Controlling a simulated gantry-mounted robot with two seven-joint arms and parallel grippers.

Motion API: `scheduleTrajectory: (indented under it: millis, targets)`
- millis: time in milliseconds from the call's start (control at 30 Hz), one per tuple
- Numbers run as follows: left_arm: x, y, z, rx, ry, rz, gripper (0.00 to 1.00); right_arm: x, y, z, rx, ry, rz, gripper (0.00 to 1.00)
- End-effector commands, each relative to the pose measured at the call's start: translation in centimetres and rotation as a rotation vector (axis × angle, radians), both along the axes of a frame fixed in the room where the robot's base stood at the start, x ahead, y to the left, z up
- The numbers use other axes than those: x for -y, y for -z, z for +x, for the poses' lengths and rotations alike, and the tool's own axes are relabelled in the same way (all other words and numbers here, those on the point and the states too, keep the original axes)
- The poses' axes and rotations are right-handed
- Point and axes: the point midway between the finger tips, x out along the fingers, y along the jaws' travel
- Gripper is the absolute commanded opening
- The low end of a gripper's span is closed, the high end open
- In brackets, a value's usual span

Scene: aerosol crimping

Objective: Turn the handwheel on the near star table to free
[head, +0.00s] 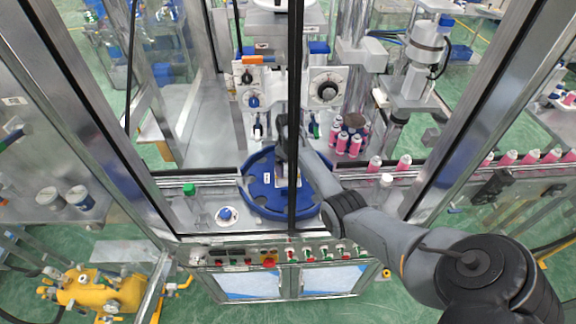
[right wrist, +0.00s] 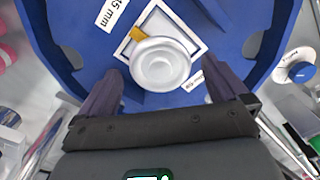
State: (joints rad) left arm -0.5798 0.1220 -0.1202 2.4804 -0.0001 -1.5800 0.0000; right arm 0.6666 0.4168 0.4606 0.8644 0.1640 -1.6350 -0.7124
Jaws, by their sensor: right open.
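The near star table (head: 262,202) is a blue disc with notches in its rim, on the machine deck in the middle of the head view. The right wrist view shows its blue surface (right wrist: 75,45) close up. A round white handwheel (right wrist: 160,63) sits at its middle on a white square outline, with a yellow mark at its upper left. My right gripper (right wrist: 162,72) is open, with a dark finger on either side of the handwheel and visible gaps to it. In the head view my right arm and a dark post hide the handwheel. My left gripper is not in view.
A dark upright post (head: 293,120) crosses in front of the star table. Pink cans (head: 350,143) stand behind it to the right. A blue knob (head: 227,214) and a green-capped bottle (head: 190,190) are at its left. A control panel (head: 280,254) runs along the front.

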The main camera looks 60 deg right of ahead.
Motion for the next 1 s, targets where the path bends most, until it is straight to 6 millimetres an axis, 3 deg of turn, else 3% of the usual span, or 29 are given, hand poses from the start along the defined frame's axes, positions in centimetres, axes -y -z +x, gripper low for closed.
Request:
scheduleTrajectory:
  millis: [467,800,1000]
  targets:
    - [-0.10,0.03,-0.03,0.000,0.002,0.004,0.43,-0.02,1.15,0.01,0.001,0.000,0.000,1.00]
    - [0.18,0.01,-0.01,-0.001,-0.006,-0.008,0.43,-0.03,1.12,0.01,0.001,-0.001,0.000,0.49]
    - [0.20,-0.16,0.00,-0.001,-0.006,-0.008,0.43,-0.03,1.06,0.01,0.000,-0.013,0.000,0.48]
